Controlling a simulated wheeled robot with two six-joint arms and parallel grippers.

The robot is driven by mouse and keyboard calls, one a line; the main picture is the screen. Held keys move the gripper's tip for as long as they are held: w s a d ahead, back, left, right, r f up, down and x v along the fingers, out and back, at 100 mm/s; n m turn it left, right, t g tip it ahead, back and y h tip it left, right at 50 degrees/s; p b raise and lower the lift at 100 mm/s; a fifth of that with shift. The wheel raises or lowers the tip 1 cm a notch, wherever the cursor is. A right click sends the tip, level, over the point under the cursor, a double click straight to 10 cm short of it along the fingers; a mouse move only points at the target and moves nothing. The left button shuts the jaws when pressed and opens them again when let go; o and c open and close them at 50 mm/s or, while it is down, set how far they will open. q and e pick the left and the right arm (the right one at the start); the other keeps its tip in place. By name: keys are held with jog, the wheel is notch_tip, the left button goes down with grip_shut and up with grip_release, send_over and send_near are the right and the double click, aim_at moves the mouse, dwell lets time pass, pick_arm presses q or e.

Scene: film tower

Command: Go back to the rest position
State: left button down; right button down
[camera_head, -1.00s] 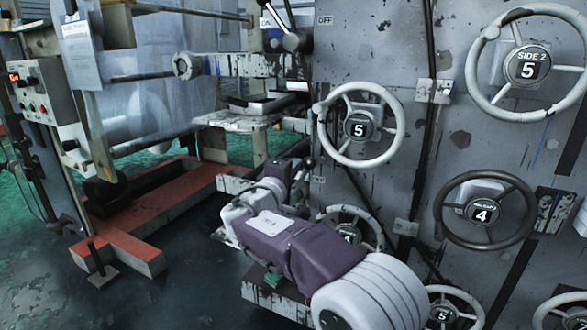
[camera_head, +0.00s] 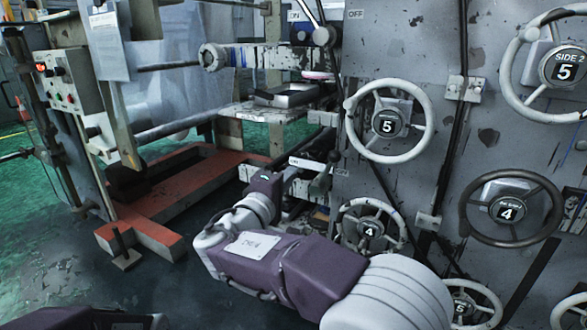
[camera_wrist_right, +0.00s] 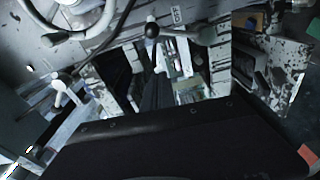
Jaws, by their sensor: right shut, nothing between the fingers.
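My right arm (camera_head: 270,262), purple and white, comes in from the bottom right of the head view. It reaches left and bends at the wrist towards the machine. My right gripper (camera_head: 286,194) is shut and empty, small and partly hidden behind the purple wrist link, near the machine's lower levers. In the right wrist view the dark gripper body (camera_wrist_right: 190,140) fills the bottom. My left gripper is out of view.
The grey machine panel (camera_head: 415,35) stands at the right with handwheels, including a white one marked 5 (camera_head: 387,126) and a dark one marked 4 (camera_head: 507,210). A black-knobbed lever (camera_wrist_right: 152,30) stands ahead in the wrist view. A red base frame (camera_head: 180,185) lies left; dark floor between is clear.

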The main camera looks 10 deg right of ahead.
jog(key=s+d+r+m+g+h+p, duration=0.1)
jog(key=d+r+m+g+h+p, duration=0.1)
jog(key=d, duration=0.5)
jog(key=d+r+m+g+h+p, duration=0.1)
jog(key=d+g+p, duration=0.15)
jog(key=d, duration=0.45)
jog(key=s+d+f+m+g+y+p, duration=0.1)
jog(key=s+d+f+m+g+p, duration=0.3)
jog(key=s+d+f, duration=0.5)
jog(key=s+f+g+y, duration=0.4)
jog(key=s+f+g, duration=0.2)
jog(key=s+f, duration=0.4)
jog(key=s+a+f+m+y, duration=0.5)
jog(key=s+a+f+y, duration=0.2)
jog(key=a+f, duration=0.4)
notch_tip(320, 180, up, 40)
jog(key=w+a+p, duration=0.1)
jog(key=w+p, duration=0.1)
jog(key=p, duration=3.6)
jog(key=shift+a+f+n+p, duration=0.15)
jog(key=shift+f+n+p, duration=0.1)
jog(key=shift+n+p, duration=0.15)
